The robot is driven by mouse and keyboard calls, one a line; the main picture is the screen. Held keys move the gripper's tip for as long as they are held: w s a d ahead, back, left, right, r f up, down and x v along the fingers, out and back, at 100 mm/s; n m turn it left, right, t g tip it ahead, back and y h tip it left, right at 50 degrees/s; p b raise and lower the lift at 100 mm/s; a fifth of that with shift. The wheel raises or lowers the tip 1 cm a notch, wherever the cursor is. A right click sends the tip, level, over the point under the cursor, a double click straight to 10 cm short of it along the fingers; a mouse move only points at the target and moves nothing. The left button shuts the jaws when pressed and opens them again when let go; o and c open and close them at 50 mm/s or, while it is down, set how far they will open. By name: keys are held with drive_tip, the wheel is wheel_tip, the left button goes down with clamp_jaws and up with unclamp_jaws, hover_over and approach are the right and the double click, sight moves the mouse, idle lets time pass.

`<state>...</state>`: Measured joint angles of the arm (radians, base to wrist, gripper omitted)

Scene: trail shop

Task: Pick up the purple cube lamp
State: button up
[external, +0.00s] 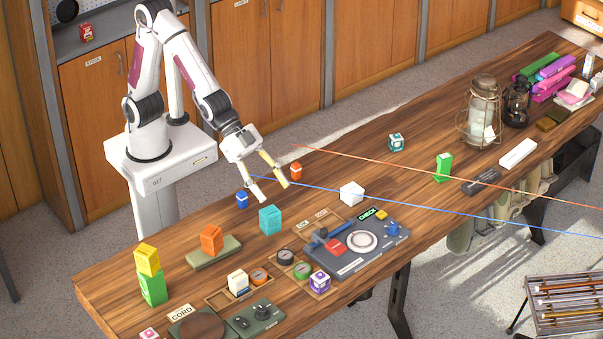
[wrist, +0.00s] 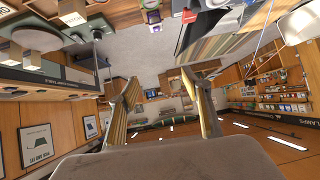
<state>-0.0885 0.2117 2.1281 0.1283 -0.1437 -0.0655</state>
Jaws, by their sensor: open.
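The purple cube lamp (external: 320,281) has a pale top and sits near the front edge of the wooden table, just below the grey check panel and right of two small round rolls. My gripper (external: 273,192) is open and empty, held up and to the left of the lamp, well apart from it, with its fingers angled down and to the right. In the wrist view my gripper (wrist: 165,105) shows two spread fingers with nothing between them.
Near the lamp are a dark roll (external: 286,257), a grey panel (external: 343,268) with a white ring, and a white-topped cube (external: 238,281). A teal cube (external: 270,219), a white block (external: 351,193) and a blue lamp (external: 242,199) stand farther back. Thin red and blue lines cross the right side.

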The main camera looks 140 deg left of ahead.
sight(316, 273)
drive_tip(key=w+a+f+t, duration=0.1)
drive_tip(key=w+f+t, duration=0.1)
drive_tip(key=w+f, duration=1)
drive_tip(key=shift+a+f+t+h, duration=0.2)
drive_tip(key=shift+a+t+h, duration=0.1)
drive_tip(key=shift+t+h, duration=0.1)
drive_tip(key=shift+f, duration=2.9)
drive_tip(key=shift+f, duration=0.15)
drive_tip(key=shift+f, duration=0.5)
drive_tip(key=shift+x, duration=2.45)
